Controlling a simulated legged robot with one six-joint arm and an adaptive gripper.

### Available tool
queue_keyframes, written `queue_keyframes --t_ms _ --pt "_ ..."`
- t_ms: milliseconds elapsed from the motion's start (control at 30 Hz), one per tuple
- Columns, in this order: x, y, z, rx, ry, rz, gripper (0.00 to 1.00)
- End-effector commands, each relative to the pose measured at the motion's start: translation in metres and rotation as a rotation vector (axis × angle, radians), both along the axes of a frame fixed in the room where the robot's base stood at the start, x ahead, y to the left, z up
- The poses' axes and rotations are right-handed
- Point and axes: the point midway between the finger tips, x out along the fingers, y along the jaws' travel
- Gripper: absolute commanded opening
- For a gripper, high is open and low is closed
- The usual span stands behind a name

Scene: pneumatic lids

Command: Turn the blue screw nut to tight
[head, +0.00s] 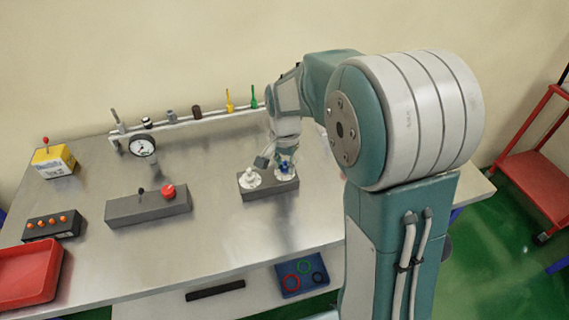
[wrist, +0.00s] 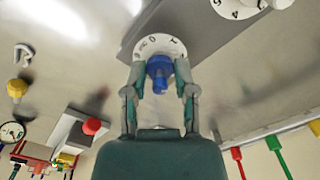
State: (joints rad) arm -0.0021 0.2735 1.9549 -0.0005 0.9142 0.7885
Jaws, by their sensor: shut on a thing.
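The blue screw nut (wrist: 160,70) sits on a white numbered dial in the wrist view. It also shows in the head view (head: 284,168) on the right part of a grey block (head: 257,191). My gripper (wrist: 160,82) is shut on the blue nut, with one finger on each side of it. A second white dial with a white nut (head: 249,178) stands on the left part of the same block. The numbers on the blue nut's dial are partly hidden by my fingers.
A grey box with a red button (head: 168,191) stands left of the block. A gauge (head: 143,146) and a rail with several coloured tools (head: 195,121) are behind. A yellow box (head: 53,161) and red tray (head: 28,274) stand far left.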

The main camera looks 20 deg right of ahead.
Motion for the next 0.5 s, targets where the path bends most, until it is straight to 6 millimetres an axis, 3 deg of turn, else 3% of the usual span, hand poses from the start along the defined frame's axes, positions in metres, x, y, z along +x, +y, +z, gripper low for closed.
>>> queue_keyframes --t_ms 500 --pt "0.0021 0.0002 0.0003 0.0 -0.006 0.454 0.0"
